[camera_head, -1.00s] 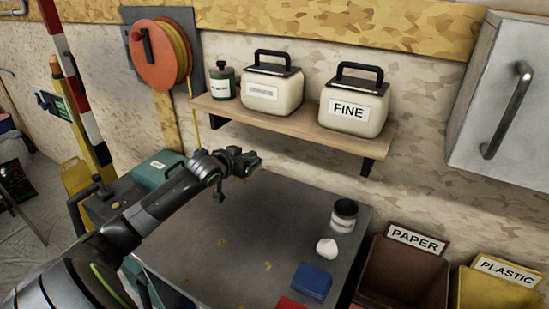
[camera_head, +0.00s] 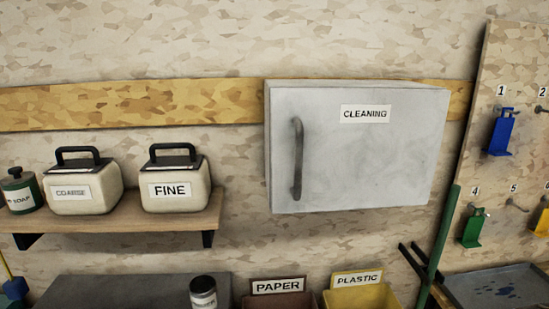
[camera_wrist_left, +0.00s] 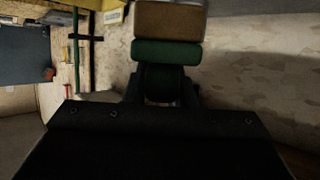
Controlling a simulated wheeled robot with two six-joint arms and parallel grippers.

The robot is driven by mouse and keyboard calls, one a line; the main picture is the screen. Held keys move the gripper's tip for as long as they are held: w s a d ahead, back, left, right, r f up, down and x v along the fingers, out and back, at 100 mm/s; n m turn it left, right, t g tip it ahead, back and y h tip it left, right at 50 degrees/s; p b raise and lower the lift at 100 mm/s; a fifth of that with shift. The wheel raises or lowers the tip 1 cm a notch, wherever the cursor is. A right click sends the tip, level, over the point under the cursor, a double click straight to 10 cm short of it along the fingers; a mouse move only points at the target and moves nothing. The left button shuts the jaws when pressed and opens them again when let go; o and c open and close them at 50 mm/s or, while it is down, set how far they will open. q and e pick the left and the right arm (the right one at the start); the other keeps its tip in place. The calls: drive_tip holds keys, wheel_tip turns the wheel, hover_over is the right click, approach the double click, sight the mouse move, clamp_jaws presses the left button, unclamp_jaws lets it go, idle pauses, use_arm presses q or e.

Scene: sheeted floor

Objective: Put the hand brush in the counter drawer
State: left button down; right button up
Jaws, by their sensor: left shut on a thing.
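The hand brush (camera_wrist_left: 166,52) shows in the left wrist view as a green body with a brown block of bristles beyond it. My left gripper (camera_wrist_left: 164,82) is shut on it; the dark fingers are hard to make out in the shade. In the head view neither the brush nor my left arm shows now. The grey counter (camera_head: 130,289) shows only by its top at the bottom edge; its drawer is out of view. My right gripper is in no view.
A closed grey cabinet (camera_head: 393,167) marked CLEANING hangs on the wall. A shelf (camera_head: 120,221) left of it holds a soap bottle and the COARSE and FINE containers. PAPER (camera_head: 278,300) and PLASTIC (camera_head: 360,297) bins stand below. A tool board (camera_head: 515,140) is at the right.

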use_arm(q)
drive_tip(key=s+d+r+m+g+h, duration=0.2)
drive_tip(key=s+d+m+g, duration=0.1)
drive_tip(key=s+d, duration=0.3)
drive_tip(key=shift+s+d+h, duration=0.3)
drive_tip(key=shift+d+h, duration=0.05)
drive_tip(key=shift+h, duration=0.05)
